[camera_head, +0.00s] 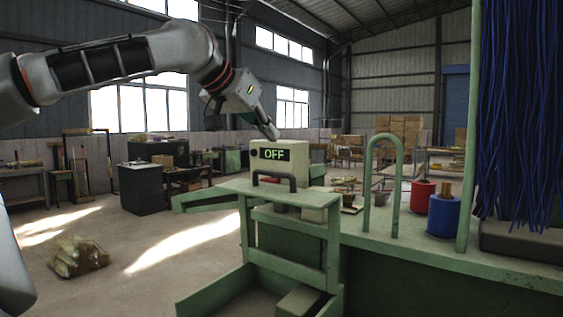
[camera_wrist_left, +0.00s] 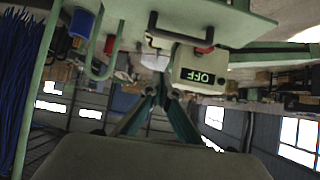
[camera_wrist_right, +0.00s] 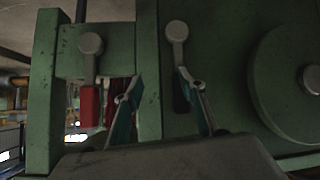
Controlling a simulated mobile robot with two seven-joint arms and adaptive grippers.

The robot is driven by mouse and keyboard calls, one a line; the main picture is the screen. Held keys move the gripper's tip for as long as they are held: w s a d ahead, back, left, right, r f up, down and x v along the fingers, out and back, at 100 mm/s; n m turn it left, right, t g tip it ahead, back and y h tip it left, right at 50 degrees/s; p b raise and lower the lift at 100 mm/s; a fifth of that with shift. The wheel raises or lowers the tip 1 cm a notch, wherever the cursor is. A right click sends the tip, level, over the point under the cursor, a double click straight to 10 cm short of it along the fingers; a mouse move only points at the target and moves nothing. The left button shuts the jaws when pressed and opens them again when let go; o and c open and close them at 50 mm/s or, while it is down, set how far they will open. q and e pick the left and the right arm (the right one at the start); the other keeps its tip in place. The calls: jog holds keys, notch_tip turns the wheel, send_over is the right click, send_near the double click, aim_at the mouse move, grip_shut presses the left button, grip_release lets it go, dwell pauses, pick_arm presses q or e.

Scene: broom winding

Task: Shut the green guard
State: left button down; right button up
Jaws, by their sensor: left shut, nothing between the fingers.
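The green guard (camera_head: 292,197) appears to be the green frame with a black handle (camera_head: 274,178) on top, at the near end of the green bench; I cannot tell how far open it stands. The handle also shows in the left wrist view (camera_wrist_left: 180,38). A pale green control box (camera_head: 297,152) behind it reads "OFF". My left gripper (camera_head: 275,135) is shut and empty, with its tips by the top of the box, away from the handle. My right gripper (camera_wrist_right: 160,78) is open and empty, facing green machine panels; it is out of the head view.
A green hoop (camera_head: 384,140), a red spool (camera_head: 422,196) and a blue spool (camera_head: 443,215) stand on the bench. Blue strands (camera_head: 520,110) hang at the right. Knobbed levers (camera_wrist_right: 90,45) and a green wheel (camera_wrist_right: 290,80) are near my right gripper. Open floor lies at the left.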

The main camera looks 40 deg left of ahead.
pick_arm(q)
jog(key=x, duration=0.9)
jog(key=shift+w+f, duration=0.25)
jog(key=shift+w, duration=0.1)
jog(key=shift+s+d+f, duration=0.1)
jog(key=shift+s+f, duration=0.35)
jog(key=shift+s, duration=0.25)
jog(key=shift+s+f, duration=0.4)
jog(key=shift+s, duration=0.25)
jog(key=shift+s+d+f, duration=0.1)
jog(key=shift+s+f, duration=0.15)
jog(key=shift+f, duration=0.05)
